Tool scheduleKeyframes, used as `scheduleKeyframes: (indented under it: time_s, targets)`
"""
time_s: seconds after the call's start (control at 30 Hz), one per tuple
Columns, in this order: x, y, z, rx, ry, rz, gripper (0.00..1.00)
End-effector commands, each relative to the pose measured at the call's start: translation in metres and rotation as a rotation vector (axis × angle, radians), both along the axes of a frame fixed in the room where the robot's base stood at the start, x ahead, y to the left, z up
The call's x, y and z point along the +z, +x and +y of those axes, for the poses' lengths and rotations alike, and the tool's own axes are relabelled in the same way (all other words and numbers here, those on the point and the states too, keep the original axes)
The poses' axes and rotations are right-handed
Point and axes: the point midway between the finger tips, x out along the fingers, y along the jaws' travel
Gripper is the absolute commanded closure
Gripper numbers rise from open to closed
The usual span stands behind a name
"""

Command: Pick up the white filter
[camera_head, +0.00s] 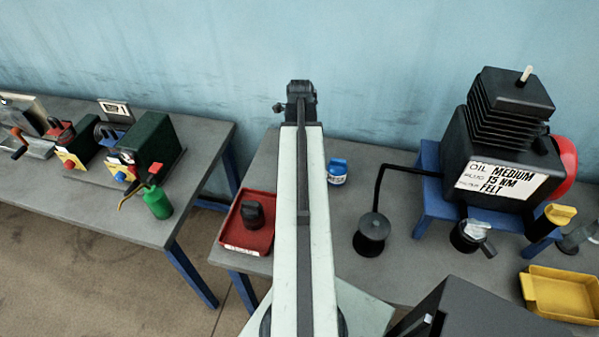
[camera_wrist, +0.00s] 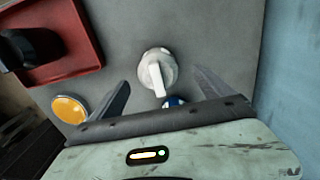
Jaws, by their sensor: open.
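The white filter (camera_wrist: 157,66) is a round white piece with a narrow tab pointing toward my gripper. It lies on the grey table in the wrist view. My gripper (camera_wrist: 162,79) is open and empty, with one dark finger on each side of the filter's tab. I cannot tell how far above the table the fingers are. In the head view my arm covers the middle of the table, and I make out neither the filter nor the fingertips there.
A blue-lidded jar (camera_head: 337,172) stands right of my arm. A red tray (camera_head: 227,238) holding a black part (camera_head: 252,214) is on the left. An orange disc (camera_wrist: 69,109) lies near the left finger. A black pot (camera_head: 371,235), oil machine (camera_head: 500,150) and yellow tray (camera_head: 562,312) stand right.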

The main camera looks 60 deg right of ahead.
Motion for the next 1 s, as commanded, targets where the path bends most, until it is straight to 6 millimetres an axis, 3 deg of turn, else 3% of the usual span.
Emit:
scheduleKeyframes:
  time_s: [0.17,0.43,0.7,0.77,1.0]
  targets:
    - [-0.009,0.000,0.001,0.001,0.000,0.000,0.09]
    - [-0.052,-0.001,0.003,0.000,0.000,0.000,0.09]
    - [-0.051,-0.001,0.003,0.000,0.000,0.000,0.09]
    - [-0.051,-0.001,0.003,0.000,0.000,0.000,0.23]
    - [-0.051,-0.001,0.003,0.000,0.000,0.000,0.87]
